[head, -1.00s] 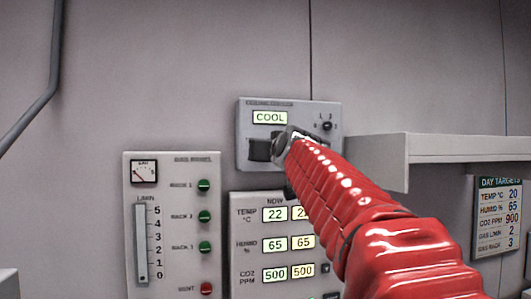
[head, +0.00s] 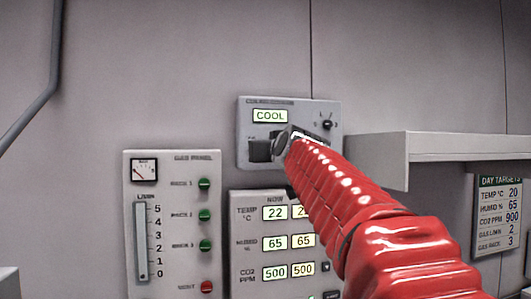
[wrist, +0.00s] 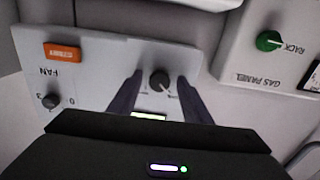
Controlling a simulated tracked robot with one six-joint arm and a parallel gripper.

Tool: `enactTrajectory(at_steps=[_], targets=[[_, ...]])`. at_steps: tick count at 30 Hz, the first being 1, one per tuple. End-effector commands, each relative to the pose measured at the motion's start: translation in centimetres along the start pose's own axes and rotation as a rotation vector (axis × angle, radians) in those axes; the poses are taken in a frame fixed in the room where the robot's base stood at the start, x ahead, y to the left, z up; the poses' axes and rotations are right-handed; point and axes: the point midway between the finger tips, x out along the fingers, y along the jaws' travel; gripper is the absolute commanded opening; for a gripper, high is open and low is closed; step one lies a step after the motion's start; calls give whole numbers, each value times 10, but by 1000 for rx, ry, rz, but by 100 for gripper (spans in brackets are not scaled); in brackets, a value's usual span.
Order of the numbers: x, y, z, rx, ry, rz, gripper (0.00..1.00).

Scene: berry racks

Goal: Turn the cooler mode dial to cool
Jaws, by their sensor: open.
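The cooler panel (head: 247,112) is a grey box on the wall, and its lit display (head: 270,116) reads COOL. In the wrist view the panel (wrist: 100,65) appears turned over. The mode dial (wrist: 160,79) is a small dark round knob with a light pointer mark. My gripper (wrist: 160,75) is open, with one dark finger on each side of this dial. I cannot tell whether the fingers touch it. In the head view my red arm and gripper hide the mode dial. The display's edge (wrist: 149,115) shows below the dial in the wrist view.
A fan dial (wrist: 50,101) and an orange button (wrist: 63,52) are on the same panel. The gas panel (head: 170,200) and a climate readout panel (head: 238,210) sit below. A shelf (head: 450,146) juts out to the right, beside my arm.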

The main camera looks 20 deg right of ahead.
Motion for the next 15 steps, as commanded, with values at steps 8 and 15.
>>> enactTrajectory(at_steps=[8, 15], targets=[[-4, 0, -2, 0, 4, 1, 44], [-22, 0, -2, 0, 4, 1, 44]])
